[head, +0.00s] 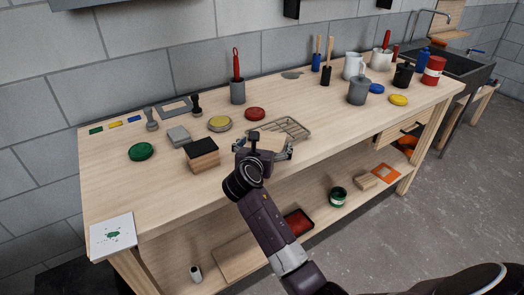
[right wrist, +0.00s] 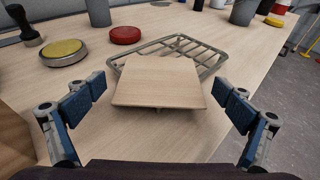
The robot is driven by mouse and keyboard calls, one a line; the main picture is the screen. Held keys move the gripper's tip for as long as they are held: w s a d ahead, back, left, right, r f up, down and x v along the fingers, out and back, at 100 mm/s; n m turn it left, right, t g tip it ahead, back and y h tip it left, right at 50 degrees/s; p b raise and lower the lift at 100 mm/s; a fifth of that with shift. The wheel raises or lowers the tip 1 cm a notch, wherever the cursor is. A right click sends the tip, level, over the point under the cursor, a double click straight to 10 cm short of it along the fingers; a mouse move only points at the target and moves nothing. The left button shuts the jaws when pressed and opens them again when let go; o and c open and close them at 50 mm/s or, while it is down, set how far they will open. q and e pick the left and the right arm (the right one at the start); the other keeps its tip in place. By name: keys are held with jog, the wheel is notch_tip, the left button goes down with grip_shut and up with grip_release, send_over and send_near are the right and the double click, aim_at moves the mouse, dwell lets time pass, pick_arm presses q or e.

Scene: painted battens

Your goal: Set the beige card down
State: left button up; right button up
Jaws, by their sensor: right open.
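The beige card (right wrist: 158,82) is a flat, wood-coloured piece in the right wrist view. It lies between and just beyond my open fingers, and neither finger touches it. Its far edge overlaps the wire rack (right wrist: 190,44); whether it rests on the rack or on the table below I cannot tell. In the head view my right gripper (head: 264,150) is open above the table's front edge, in front of the rack (head: 292,127), and I cannot make out the card there. My left gripper is not in view.
On the workbench (head: 330,130) a wood-and-black block (head: 202,154), a yellow-topped tin (head: 219,124) and a red lid (head: 255,113) stand left of the rack. Pots (head: 359,91) and colored lids stand to the right. Bare tabletop lies right of the rack.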

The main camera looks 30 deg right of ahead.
jog(key=v, duration=1.1)
jog(key=shift+s+a+r, duration=0.1)
